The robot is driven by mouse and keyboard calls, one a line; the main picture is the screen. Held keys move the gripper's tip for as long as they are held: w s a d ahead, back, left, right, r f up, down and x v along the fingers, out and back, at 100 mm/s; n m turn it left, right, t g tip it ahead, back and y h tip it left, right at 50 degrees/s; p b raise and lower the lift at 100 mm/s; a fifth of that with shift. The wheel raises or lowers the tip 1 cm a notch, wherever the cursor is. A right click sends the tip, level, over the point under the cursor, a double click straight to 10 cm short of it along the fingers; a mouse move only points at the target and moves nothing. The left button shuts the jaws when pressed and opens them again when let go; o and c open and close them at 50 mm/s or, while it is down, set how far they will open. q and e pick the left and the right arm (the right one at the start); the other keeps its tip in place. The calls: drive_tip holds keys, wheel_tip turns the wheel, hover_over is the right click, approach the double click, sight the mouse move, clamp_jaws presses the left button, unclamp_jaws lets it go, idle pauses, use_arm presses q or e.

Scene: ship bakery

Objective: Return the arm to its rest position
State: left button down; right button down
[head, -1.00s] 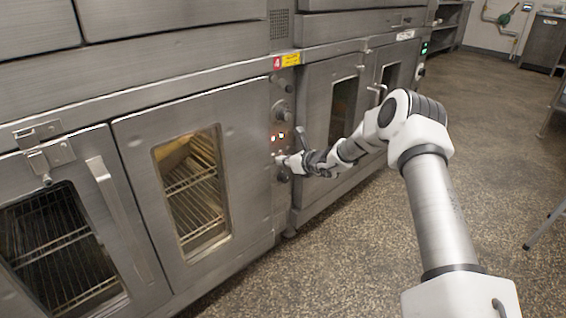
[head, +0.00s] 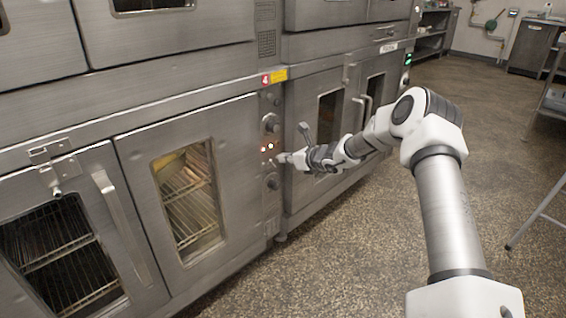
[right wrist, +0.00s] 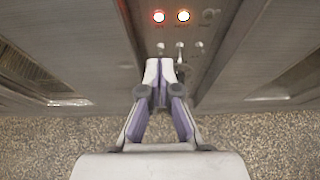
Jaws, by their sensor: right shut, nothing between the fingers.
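My right arm (head: 447,215) reaches from the lower right toward the oven's control panel. My right gripper (head: 283,158) is shut and empty in front of the panel, just right of the lit indicators. In the right wrist view the shut fingertips (right wrist: 160,68) point at the control panel (right wrist: 188,38), below two small switches. A red light (right wrist: 158,16) and an amber light (right wrist: 183,16) glow there. Whether the fingertips touch the panel cannot be told. My left gripper is not in view.
Steel ovens (head: 228,110) with glass doors line the left; the near oven door (head: 190,195) is shut and lit inside. Door handles (head: 120,215) stick out from the fronts. Speckled floor (head: 340,260) is open in the middle. A metal table leg (head: 535,215) stands at the right.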

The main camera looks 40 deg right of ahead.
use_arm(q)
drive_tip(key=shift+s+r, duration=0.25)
use_arm(e)
drive_tip(key=shift+s+r, duration=0.35)
drive_tip(key=shift+f, duration=0.1)
